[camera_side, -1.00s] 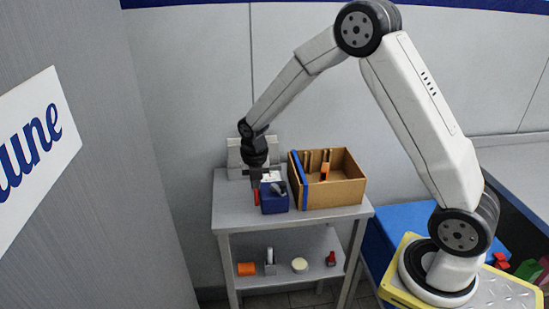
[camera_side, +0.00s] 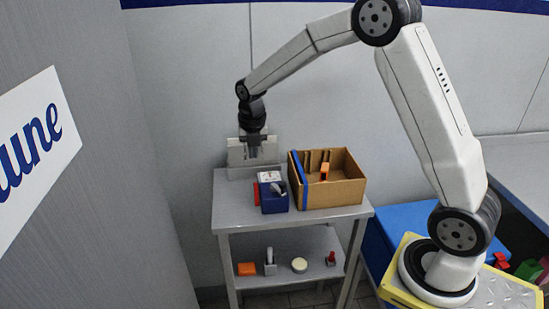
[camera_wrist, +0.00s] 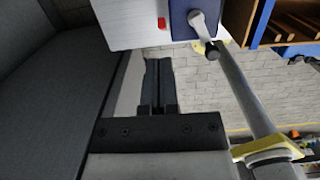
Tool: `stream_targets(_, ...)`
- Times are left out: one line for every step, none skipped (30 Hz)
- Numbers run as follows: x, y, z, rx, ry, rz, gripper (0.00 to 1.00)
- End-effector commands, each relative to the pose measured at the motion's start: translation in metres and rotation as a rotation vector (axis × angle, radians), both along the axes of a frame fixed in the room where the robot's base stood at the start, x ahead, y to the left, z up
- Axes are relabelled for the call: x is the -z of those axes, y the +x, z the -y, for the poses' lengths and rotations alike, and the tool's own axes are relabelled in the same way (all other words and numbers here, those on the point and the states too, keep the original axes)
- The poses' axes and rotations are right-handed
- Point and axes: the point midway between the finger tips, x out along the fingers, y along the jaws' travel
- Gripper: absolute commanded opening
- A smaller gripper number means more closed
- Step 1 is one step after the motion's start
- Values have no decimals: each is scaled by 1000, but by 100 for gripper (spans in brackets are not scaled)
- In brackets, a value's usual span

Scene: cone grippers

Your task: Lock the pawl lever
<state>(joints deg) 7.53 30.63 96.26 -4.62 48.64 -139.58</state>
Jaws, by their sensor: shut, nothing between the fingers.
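A blue block (camera_side: 273,203) with a grey pawl lever (camera_side: 280,187) stands on the upper shelf of the small grey table. Its top is pale, and a red part (camera_side: 257,193) shows at its left side. In the wrist view the blue block (camera_wrist: 182,22) is at the top, with the grey lever (camera_wrist: 203,28) angled across it and the red part (camera_wrist: 162,23) beside it. My gripper (camera_side: 253,153) is shut and empty, above and behind the block, apart from the lever. The lever's latch detail is too small to tell.
A cardboard box (camera_side: 338,193) with a blue strip and an orange item stands right of the block. A grey upright piece (camera_side: 238,155) stands behind my gripper. The lower shelf (camera_side: 290,278) holds several small items. The table top's front left is clear.

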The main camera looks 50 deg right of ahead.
Motion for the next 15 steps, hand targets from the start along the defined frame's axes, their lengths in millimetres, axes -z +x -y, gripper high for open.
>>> stream_targets(-3,2,2,1,0,0,0)
stream_targets(-4,3,3,1,0,0,0)
stream_targets(-6,4,4,1,0,0,0)
stream_targets(-6,5,5,1,0,0,0)
stream_targets(-7,5,5,0,0,0,0)
stream_targets(-8,5,5,0,0,0,0)
stream_targets(-8,6,6,0,0,0,0)
stream_targets(-9,6,6,0,0,0,0)
stream_targets(-9,6,6,0,1,-1,0)
stream_targets(-9,6,6,0,1,-1,0)
stream_targets(-9,6,6,0,1,-1,0)
stream_targets(-9,6,6,0,1,-1,0)
stream_targets(-9,6,6,0,1,-1,0)
stream_targets(-9,6,6,0,1,-1,0)
stream_targets(-9,6,6,0,1,-1,0)
